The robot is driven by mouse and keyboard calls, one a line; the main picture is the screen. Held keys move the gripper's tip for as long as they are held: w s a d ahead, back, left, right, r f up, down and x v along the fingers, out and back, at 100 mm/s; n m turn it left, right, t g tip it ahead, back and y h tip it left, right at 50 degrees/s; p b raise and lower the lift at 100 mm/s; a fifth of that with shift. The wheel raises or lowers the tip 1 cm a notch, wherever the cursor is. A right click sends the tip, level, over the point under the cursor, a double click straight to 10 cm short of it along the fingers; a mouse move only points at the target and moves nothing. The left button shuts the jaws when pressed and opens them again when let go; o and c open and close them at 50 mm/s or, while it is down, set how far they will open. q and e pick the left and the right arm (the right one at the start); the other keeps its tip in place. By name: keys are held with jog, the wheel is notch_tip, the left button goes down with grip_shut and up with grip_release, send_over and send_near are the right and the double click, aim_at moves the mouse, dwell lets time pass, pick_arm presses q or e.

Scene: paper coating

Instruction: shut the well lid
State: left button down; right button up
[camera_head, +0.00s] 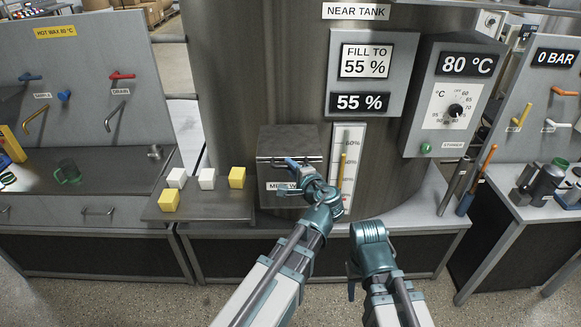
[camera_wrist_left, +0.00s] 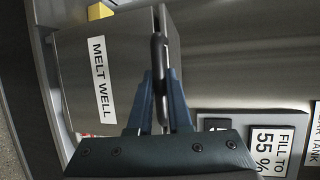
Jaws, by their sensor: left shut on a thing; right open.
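The melt well (camera_head: 267,200) is a grey metal box against the tank, with a white label on its front. Its lid (camera_head: 285,140) shows as a dark grey panel above the label; I cannot tell whether it lies flush. My left gripper (camera_head: 292,162) is at the lid's front edge. In the left wrist view the left gripper (camera_wrist_left: 160,105) is shut on a dark bar-like lid handle (camera_wrist_left: 160,60), beside the "MELT WELL" face (camera_wrist_left: 75,75). My right gripper (camera_head: 351,288) is low in front of the bench, apart from the well; its fingers are mostly hidden.
A shelf (camera_head: 205,208) left of the well holds yellow and white cubes (camera_head: 207,179). A level gauge (camera_head: 346,160) stands right of the well. Rod-like tools (camera_head: 465,190) stand farther right. Open floor lies in front.

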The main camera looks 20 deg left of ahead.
pick_arm(q)
jog(key=shift+f+b, duration=0.6)
jog(key=shift+b, duration=0.05)
jog(key=shift+s+r, duration=0.1)
jog(key=c, duration=0.8)
grip_release()
jog(key=shift+c, duration=0.2)
